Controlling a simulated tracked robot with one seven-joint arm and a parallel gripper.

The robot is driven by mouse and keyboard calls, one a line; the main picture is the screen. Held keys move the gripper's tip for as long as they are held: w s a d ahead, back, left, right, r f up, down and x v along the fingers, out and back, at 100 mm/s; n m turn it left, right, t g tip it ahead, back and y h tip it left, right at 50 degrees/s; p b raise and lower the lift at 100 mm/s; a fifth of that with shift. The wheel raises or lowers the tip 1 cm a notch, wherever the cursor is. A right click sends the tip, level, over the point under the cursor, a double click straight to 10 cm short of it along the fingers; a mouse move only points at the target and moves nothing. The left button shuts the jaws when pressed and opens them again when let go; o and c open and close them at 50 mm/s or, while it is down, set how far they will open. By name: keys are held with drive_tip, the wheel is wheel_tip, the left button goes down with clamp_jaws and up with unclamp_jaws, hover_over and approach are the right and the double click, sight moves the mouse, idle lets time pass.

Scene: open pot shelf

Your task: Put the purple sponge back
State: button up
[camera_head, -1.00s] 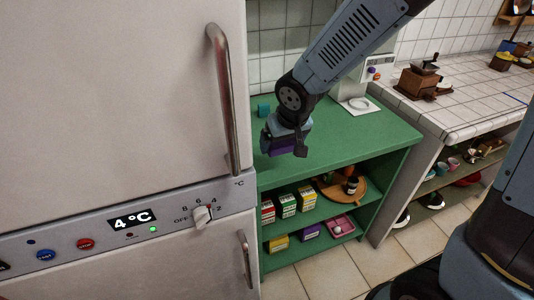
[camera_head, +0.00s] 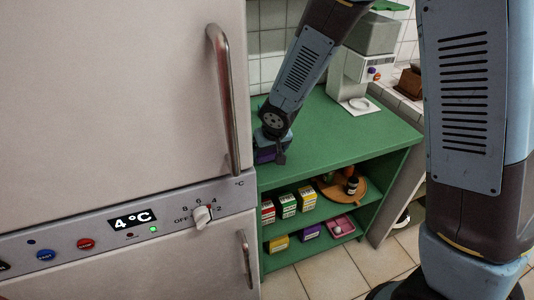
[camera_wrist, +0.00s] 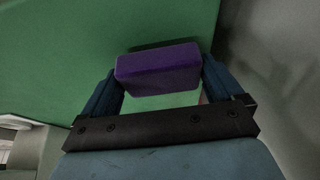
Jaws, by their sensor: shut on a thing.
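The purple sponge (camera_wrist: 158,72) is a small block between my two fingers in the wrist view. My gripper (camera_wrist: 160,82) is shut on it. In the head view my gripper (camera_head: 270,146) points down at the left end of the green shelf's top board (camera_head: 340,140), near the fridge, with the sponge (camera_head: 264,156) showing as a purple patch under it. The sponge is close over the board; I cannot tell whether it touches it. A dark shadow lies along the sponge's far edge in the wrist view.
A fridge (camera_head: 120,90) with upright handles stands close on the left. A grey machine (camera_head: 362,65) stands at the board's back right. Small boxes (camera_head: 286,206) and a round wooden tray (camera_head: 330,190) sit on the shelf below. The board's middle is clear.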

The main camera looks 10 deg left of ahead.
drive_tip(key=shift+f, duration=0.8)
drive_tip(key=shift+s+f, duration=0.15)
drive_tip(key=shift+f, duration=0.15)
drive_tip(key=o, duration=0.6)
drive_tip(key=shift+o, duration=0.3)
drive_tip(key=shift+s+d+f, duration=0.1)
drive_tip(key=shift+f, duration=0.05)
drive_tip(key=shift+r, duration=0.25)
drive_tip(key=v, duration=1.2)
drive_tip(key=shift+w+r, duration=0.25)
